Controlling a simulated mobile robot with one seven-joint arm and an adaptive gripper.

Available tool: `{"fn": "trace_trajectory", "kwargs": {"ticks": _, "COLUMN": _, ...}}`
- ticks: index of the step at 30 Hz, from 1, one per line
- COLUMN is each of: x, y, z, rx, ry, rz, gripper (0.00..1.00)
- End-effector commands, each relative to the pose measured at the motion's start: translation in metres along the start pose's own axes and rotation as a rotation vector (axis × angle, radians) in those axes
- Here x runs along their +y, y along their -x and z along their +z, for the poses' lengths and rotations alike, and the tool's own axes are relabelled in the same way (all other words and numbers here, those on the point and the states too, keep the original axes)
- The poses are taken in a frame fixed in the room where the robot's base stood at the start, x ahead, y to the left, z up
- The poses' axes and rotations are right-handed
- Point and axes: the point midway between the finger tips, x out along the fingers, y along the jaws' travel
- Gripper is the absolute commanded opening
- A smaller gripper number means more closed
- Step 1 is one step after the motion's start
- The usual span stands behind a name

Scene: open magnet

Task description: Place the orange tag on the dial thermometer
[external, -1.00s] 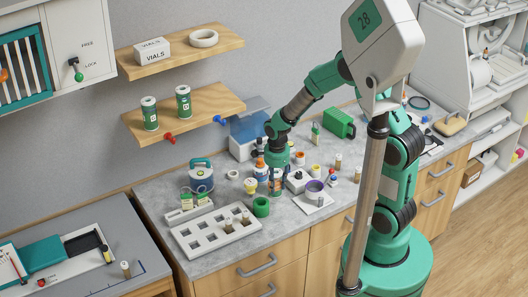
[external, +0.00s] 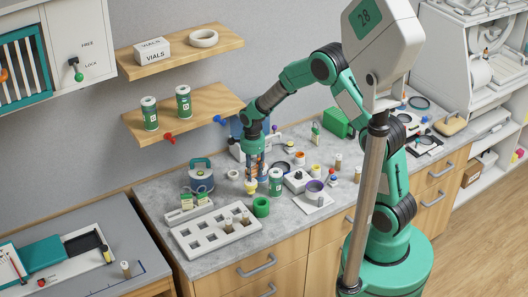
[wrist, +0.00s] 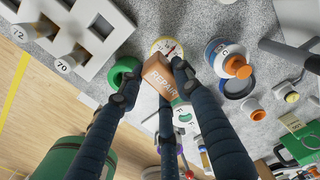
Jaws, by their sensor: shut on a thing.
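My gripper (wrist: 154,82) is shut on the orange tag (wrist: 157,74), an orange-brown block with "REPAIR" on its face, tilted between the dark fingers. The dial thermometer (wrist: 164,44) appears to be the round yellow-rimmed face with a red needle, just beyond the tag in the wrist view, which partly hides it. In the external view it looks like the small yellow item (external: 250,187) right below my gripper (external: 254,174). I cannot tell whether the tag touches the dial.
A green ring (external: 261,207) and a green jar (external: 276,182) stand close by. A white rack (external: 205,240) with a few vials is in front on the left. A lidded pot (external: 201,180) stands to the left. Small bottles crowd the counter to the right.

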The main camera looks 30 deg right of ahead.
Motion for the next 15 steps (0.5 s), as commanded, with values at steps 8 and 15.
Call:
{"fn": "trace_trajectory", "kwargs": {"ticks": 8, "x": -0.0016, "y": -0.0003, "z": 0.0004, "rx": 0.000, "ry": 0.000, "rz": 0.000, "gripper": 0.08}}
{"fn": "trace_trajectory", "kwargs": {"ticks": 15, "x": -0.0068, "y": -0.0014, "z": 0.0015, "rx": 0.000, "ry": 0.000, "rz": 0.001, "gripper": 0.08}}
